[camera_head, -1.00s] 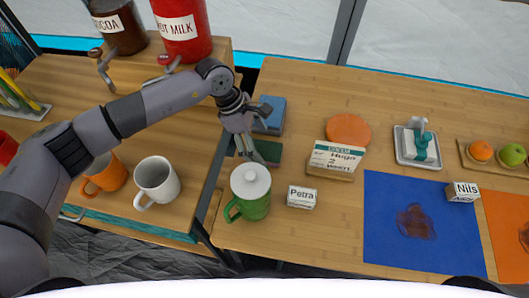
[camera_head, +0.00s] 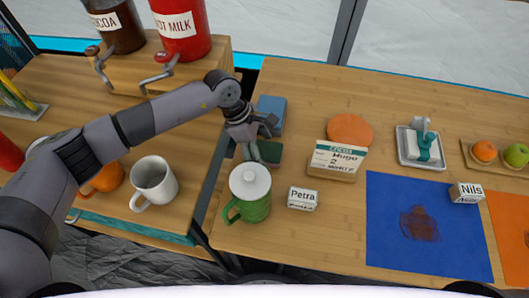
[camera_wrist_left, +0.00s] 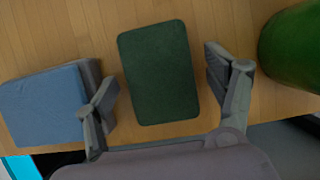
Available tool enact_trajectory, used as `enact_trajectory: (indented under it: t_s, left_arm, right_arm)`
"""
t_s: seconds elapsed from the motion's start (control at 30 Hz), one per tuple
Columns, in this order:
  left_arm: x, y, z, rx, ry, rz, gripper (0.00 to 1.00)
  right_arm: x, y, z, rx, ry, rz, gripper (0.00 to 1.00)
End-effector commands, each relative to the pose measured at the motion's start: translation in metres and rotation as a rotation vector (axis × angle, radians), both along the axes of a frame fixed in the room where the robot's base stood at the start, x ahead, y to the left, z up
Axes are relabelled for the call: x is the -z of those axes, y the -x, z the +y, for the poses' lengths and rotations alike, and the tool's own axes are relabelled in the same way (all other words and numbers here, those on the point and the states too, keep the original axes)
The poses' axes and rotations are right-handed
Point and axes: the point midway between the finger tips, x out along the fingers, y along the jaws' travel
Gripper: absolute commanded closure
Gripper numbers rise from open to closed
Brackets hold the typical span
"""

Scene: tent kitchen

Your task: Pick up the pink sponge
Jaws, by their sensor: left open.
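A dark green sponge-like block (camera_head: 269,152) lies on the counter behind the green mug. It also shows whole in the left wrist view (camera_wrist_left: 158,72). A blue block (camera_head: 270,112) lies behind it, and in the left wrist view (camera_wrist_left: 42,105) it is to the left with a grey layer beside it. My left gripper (camera_head: 254,146) is open and empty above the green block. In the left wrist view its fingers (camera_wrist_left: 160,78) stand either side of the green block. My right gripper is out of view.
A green mug (camera_head: 250,205) with a white lid stands close to the left gripper. The gap between the two counters is at the left.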

Motion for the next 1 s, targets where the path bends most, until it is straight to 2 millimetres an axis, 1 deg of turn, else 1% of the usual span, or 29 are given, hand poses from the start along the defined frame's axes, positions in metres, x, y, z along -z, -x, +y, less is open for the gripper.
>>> enact_trajectory:
  t_s: [0.2, 0.5, 1.0]
  left_arm:
    - [0.0022, 0.0, 0.0002, 0.0, 0.0, 0.0, 0.22]
    - [0.0019, 0.0, 0.0001, 0.0, 0.0, 0.0, 0.23]
    - [0.0021, 0.0, 0.0001, 0.0, 0.0, 0.0, 0.56]
  right_arm:
    - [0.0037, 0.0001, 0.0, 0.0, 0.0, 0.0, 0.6]
    - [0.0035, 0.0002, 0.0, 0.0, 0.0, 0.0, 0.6]
    - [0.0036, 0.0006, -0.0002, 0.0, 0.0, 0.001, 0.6]
